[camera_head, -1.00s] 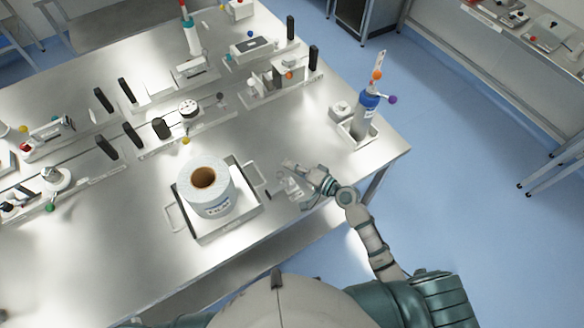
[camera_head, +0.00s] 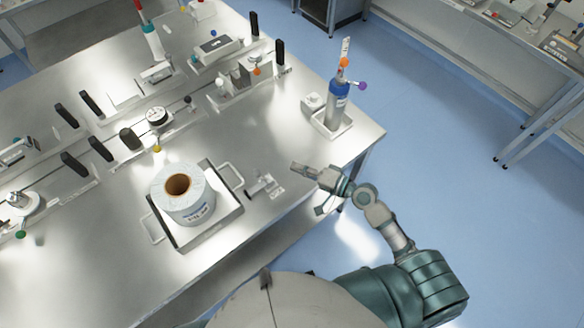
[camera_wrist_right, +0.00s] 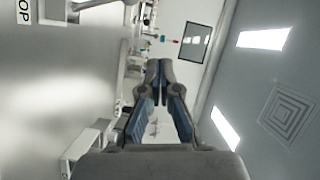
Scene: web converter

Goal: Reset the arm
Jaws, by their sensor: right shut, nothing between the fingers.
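My right gripper (camera_head: 300,168) is above the front right part of the metal table, right of the tray with the roll. It is shut and empty. In the right wrist view its fingers (camera_wrist_right: 160,68) meet at the tips, with nothing between them. My right arm is bent and comes up from the lower right in the head view. My left gripper is not in view.
A white roll (camera_head: 183,195) stands in a metal tray (camera_head: 222,222) with handles. A small metal piece (camera_head: 264,188) lies between tray and gripper. Converter parts fill the table's back.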

